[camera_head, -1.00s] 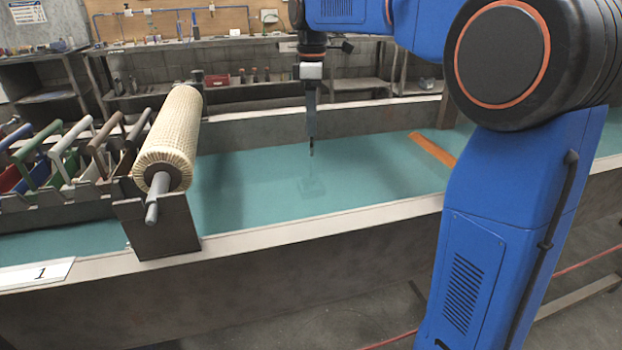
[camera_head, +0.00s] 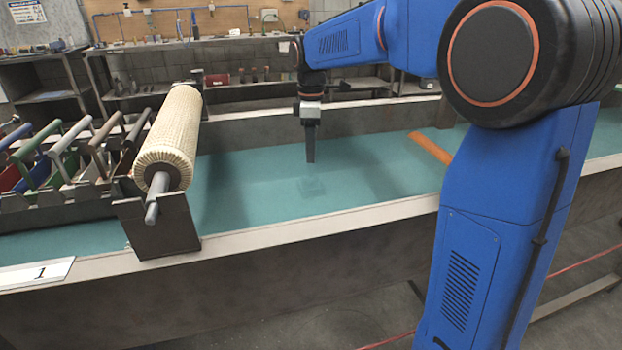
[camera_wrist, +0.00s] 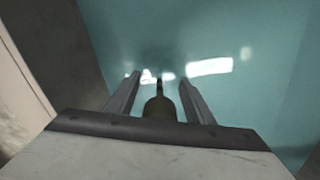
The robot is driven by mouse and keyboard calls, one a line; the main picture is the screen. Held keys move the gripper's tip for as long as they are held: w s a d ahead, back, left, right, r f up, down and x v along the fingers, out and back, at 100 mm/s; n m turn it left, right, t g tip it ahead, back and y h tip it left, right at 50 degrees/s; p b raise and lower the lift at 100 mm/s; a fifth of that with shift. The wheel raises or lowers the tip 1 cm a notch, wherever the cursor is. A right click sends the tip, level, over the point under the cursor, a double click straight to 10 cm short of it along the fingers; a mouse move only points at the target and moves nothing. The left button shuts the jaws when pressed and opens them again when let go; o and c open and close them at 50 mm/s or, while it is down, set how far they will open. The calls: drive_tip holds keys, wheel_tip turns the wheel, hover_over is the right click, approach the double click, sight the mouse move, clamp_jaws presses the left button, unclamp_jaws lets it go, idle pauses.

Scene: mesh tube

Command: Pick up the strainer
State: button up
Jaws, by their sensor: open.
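No strainer shows clearly in either view. A faint square shape (camera_head: 311,187) lies in the teal water, below my gripper; I cannot tell whether it is the strainer, a drain or a reflection. My gripper (camera_head: 310,160) points straight down over the middle of the trough, apart from the square shape. In the wrist view my gripper (camera_wrist: 159,80) has its two fingers spread. A dark, rounded object with a thin stem (camera_wrist: 159,108) shows between them; I cannot tell what it is or whether it is part of my gripper.
The long trough (camera_head: 290,236) holds teal water. A beige mesh roller (camera_head: 172,135) on a metal stand (camera_head: 165,228) stands left of my gripper, beside a rack of coloured-handled tools (camera_head: 65,150). An orange bar (camera_head: 430,148) lies to the right. The water between roller and bar is open.

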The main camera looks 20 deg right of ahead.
clamp_jaws()
drive_tip(key=shift+r, duration=0.1)
